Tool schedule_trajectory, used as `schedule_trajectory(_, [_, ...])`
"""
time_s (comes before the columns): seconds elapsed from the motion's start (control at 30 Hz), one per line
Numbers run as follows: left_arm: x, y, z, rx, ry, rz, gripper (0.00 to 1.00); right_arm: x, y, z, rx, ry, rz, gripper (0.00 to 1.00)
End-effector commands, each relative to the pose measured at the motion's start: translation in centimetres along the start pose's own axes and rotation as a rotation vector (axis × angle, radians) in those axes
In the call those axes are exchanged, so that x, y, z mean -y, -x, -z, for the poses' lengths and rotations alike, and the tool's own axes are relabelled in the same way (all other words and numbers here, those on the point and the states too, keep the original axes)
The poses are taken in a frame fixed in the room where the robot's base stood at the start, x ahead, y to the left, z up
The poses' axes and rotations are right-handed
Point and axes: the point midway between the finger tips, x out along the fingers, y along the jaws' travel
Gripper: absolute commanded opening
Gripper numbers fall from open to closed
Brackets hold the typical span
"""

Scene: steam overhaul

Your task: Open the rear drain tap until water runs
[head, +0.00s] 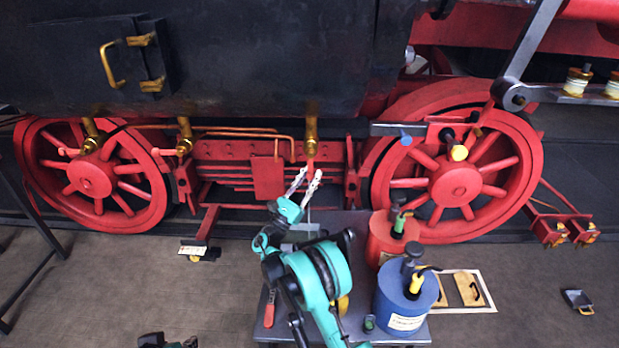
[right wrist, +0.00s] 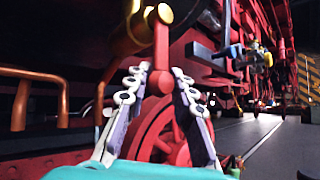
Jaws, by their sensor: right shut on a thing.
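Three brass taps sit along the lower edge of the dark body: a left one (head: 90,135), a middle one (head: 185,135) and a right one (head: 311,124). The right one shows at the top of the right wrist view, with a red lever (right wrist: 161,48) hanging roughly straight down. My right gripper (head: 306,180) is just below this tap in the head view. In the right wrist view its pale fingers (right wrist: 160,76) stand on both sides of the lever and are shut on it; the exact contact is hard to see. My left gripper's fingers are not in view.
Red wheels (head: 90,178) and (head: 455,184) flank the taps. Copper pipes (head: 240,134) run left of the right tap. A cart (head: 412,330) below carries a blue can (head: 404,302) and a red can (head: 385,240). The floor at left is mostly clear.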

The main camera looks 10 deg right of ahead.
Motion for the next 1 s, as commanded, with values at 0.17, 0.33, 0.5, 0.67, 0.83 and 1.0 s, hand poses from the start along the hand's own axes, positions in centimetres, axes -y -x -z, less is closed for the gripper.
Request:
schedule_trajectory(0.17, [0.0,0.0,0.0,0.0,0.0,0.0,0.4,0.1,0.0,0.1,0.0,0.001,0.003,0.0])
schedule_trajectory(0.33, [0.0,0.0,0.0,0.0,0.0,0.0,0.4,0.1,0.0,0.1,0.0,0.001,0.004,0.44])
schedule_trajectory(0.5, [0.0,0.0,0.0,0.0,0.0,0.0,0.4,0.1,0.0,0.0,0.0,0.0,0.003,0.46])
schedule_trajectory(0.67, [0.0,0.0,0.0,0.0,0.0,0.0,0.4,0.1,0.1,0.0,0.0,0.0,0.002,0.46])
schedule_trajectory(0.83, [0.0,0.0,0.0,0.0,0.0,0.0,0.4,0.0,2.1,0.1,0.0,-0.001,0.001,0.46])
schedule_trajectory(1.0, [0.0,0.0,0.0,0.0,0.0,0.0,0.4,0.0,5.9,0.1,-0.001,-0.002,0.0,0.46])
